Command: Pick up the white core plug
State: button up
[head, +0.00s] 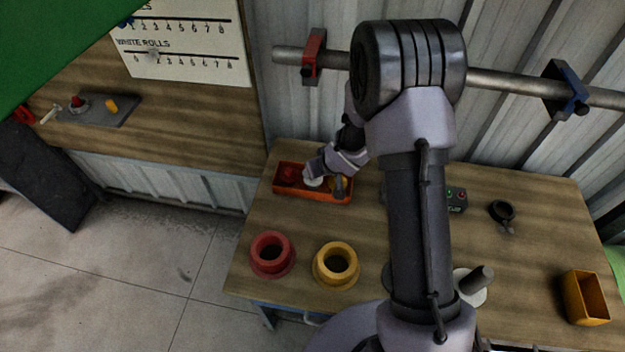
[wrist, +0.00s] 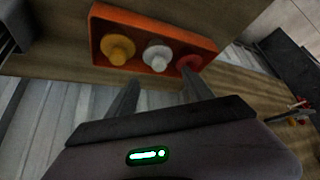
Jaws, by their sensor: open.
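The white core plug (wrist: 156,55) sits in an orange-red tray (wrist: 152,14), between a yellow plug (wrist: 118,48) and a red plug (wrist: 189,65) in the wrist view. In the head view the white plug (head: 313,182) shows partly, close by my gripper (head: 326,180), with the red plug (head: 290,174) to its left. My gripper (wrist: 160,92) is open, with its two fingers apart and nothing between them. In the wrist view the fingertips point toward the tray, and the white plug appears beyond the gap between them. I cannot tell the exact distance to the plug.
A red flanged ring (head: 258,262) and a yellow flanged ring (head: 322,274) stand on the wooden table (head: 262,222) in front of the tray. A metal bar (head: 500,80) with clamps runs behind. A yellow bin (head: 571,300) stands at the right.

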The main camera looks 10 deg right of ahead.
jog(key=b+x, duration=0.2)
jog(key=x, duration=0.6)
jog(key=shift+f, duration=0.2)
jog(key=c, duration=1)
jog(key=shift+r, duration=0.2)
